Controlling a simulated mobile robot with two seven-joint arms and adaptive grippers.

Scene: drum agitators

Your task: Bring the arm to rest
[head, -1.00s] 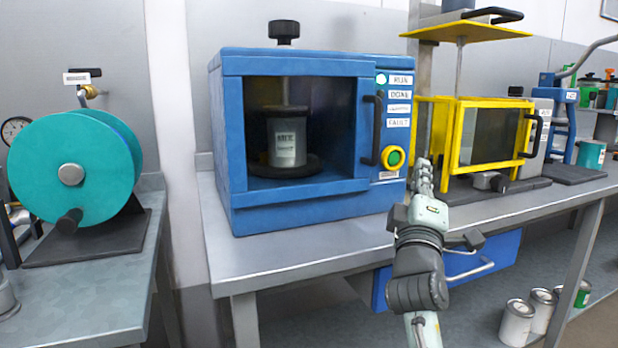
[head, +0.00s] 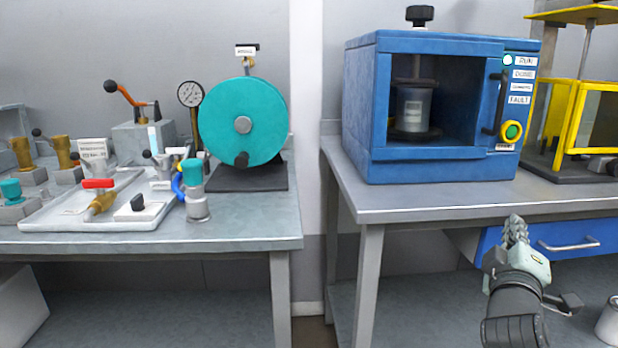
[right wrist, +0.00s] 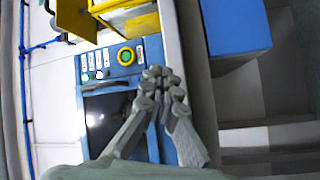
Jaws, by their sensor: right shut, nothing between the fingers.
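My right gripper (head: 515,228) shows at the lower right of the head view, in front of the right bench's front edge and the blue drawer. Its fingers are together and nothing is between them. In the right wrist view my right gripper (right wrist: 163,78) also shows shut and empty, with the blue drum agitator's panel (right wrist: 115,62) behind it. The blue agitator (head: 440,167) stands on the right bench, with a can (head: 412,108) inside behind its front window and a lit indicator beside the RUN label. My left gripper is not in view.
The right bench (head: 450,203) has a blue drawer (head: 560,240) under it, and a yellow-framed machine (head: 571,115) stands at its right. The left bench (head: 250,232) carries a teal reel (head: 225,125), a tray (head: 60,219) and several fittings. A gap separates the benches.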

